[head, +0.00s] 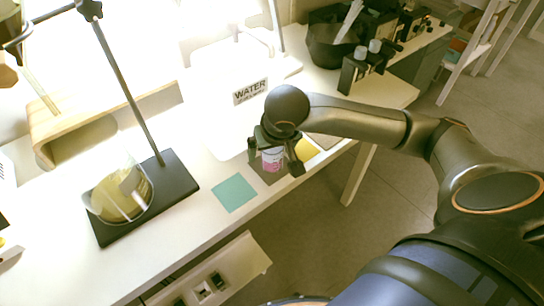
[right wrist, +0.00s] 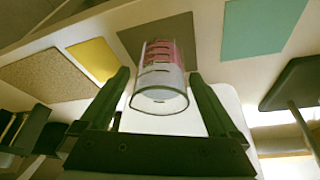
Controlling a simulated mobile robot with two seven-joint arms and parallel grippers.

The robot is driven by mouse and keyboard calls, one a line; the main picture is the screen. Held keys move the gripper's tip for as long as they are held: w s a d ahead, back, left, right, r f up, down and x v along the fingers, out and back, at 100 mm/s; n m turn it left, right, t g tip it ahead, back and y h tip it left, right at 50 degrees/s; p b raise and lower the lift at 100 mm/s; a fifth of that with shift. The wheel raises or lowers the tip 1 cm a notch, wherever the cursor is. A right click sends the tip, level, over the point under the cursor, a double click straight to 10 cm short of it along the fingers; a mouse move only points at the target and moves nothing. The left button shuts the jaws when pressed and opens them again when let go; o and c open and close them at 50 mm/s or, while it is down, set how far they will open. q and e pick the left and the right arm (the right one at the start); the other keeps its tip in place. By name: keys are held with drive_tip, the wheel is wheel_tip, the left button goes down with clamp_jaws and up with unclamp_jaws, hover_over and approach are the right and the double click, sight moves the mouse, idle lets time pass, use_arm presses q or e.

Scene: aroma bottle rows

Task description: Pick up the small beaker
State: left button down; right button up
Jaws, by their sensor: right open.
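The small beaker (head: 271,160) is clear glass with pink contents or markings. It stands near the front edge of the bench, over a grey-brown square mat (right wrist: 185,28). My right gripper (head: 274,164) is above the mat, with one finger on each side of the beaker. In the right wrist view the beaker (right wrist: 162,72) shows between the two open fingers (right wrist: 160,78), its rim toward the camera. Gaps show between the fingers and the glass there. My left gripper is not in view.
A teal mat (head: 234,193) lies left of the beaker and a yellow mat (head: 307,150) right. A round flask (head: 120,192) sits by a black stand (head: 178,178). A white WATER container (head: 225,85) stands behind. A dark bowl (head: 330,40) is at the back right.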

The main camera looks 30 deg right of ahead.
drive_tip(key=shift+w+f, duration=0.2)
drive_tip(key=shift+f, duration=0.25)
clamp_jaws()
idle(0.5)
